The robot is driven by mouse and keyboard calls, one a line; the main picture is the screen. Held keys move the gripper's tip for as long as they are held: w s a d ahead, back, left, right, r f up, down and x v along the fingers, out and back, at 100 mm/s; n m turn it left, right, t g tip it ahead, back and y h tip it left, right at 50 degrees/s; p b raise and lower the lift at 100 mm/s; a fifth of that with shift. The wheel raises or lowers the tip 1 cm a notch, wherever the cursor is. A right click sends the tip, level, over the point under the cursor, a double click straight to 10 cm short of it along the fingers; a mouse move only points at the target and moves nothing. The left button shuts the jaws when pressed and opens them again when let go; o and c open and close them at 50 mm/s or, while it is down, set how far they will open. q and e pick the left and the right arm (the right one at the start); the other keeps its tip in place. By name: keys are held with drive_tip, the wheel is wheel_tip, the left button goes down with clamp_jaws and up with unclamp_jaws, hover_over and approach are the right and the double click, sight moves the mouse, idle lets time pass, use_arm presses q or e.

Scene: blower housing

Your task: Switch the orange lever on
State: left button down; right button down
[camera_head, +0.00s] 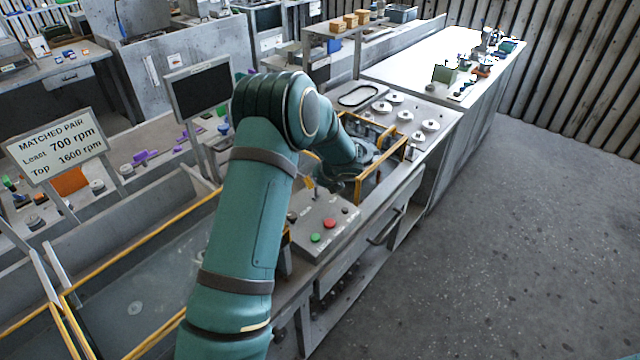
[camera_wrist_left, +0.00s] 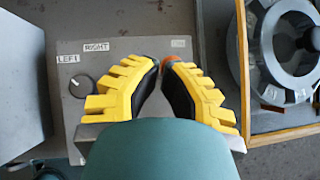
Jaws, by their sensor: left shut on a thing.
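The control box (camera_wrist_left: 120,52) is a grey box with a black knob (camera_wrist_left: 81,87) and labels reading LEFT and RIGHT. A small pale label (camera_wrist_left: 178,43) on it is too blurred to read surely. My left gripper (camera_wrist_left: 164,63) has its yellow fingers closed over the box. A bit of the orange lever (camera_wrist_left: 171,59) shows between the fingertips, and the gripper is shut on it. The rest of the lever is hidden by the fingers. In the head view the control box (camera_head: 335,228) has a red and a green button, and my gripper is at its far left edge. My right gripper is not in view.
A yellow-railed enclosure (camera_head: 385,160) lies beyond the box; a round housing (camera_wrist_left: 290,50) shows right of it in the wrist view. A glass-like railed tank (camera_head: 130,280) is at left. A monitor (camera_head: 200,88) stands behind. The floor at right is clear.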

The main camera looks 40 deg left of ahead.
use_arm(q)
drive_tip(key=shift+w+a, duration=0.1)
drive_tip(key=shift+a, duration=0.9)
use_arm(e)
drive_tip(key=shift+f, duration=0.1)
use_arm(q)
drive_tip(key=shift+r, duration=0.15)
drive_tip(key=shift+r+p, duration=0.5)
drive_tip(key=shift+r, duration=0.2)
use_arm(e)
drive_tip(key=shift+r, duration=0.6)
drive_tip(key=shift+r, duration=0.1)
